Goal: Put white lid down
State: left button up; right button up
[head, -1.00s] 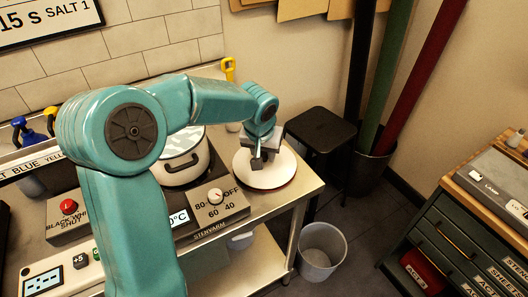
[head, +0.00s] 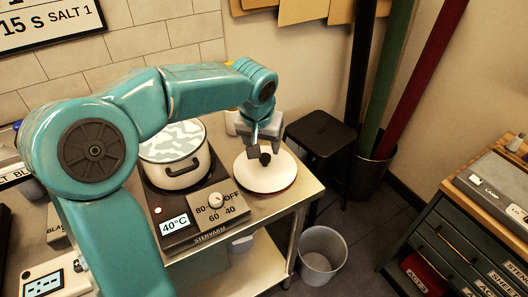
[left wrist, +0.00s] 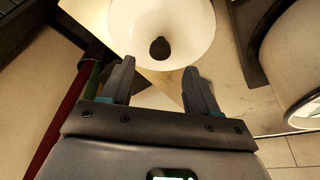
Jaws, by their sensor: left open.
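The white lid (head: 265,177) lies flat at the right end of the steel table, with its dark knob (head: 265,159) up. A reddish edge shows under its front rim. My left gripper (head: 263,149) is open and empty just above and behind the knob. In the left wrist view the lid (left wrist: 190,40) and its knob (left wrist: 160,47) show beyond my two spread fingers (left wrist: 158,82), apart from them. My right gripper is in neither view.
A white pot (head: 182,177) with pale, patterned contents stands on the hotplate (head: 215,208) left of the lid. A black stool (head: 320,132) and a grey bin (head: 322,252) stand right of the table (head: 300,192). A dark drawer cabinet (head: 455,245) is at the far right.

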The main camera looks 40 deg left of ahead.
pick_arm(q)
jog(key=v, duration=0.4)
jog(key=shift+s+r, duration=0.1)
jog(key=shift+r, duration=0.25)
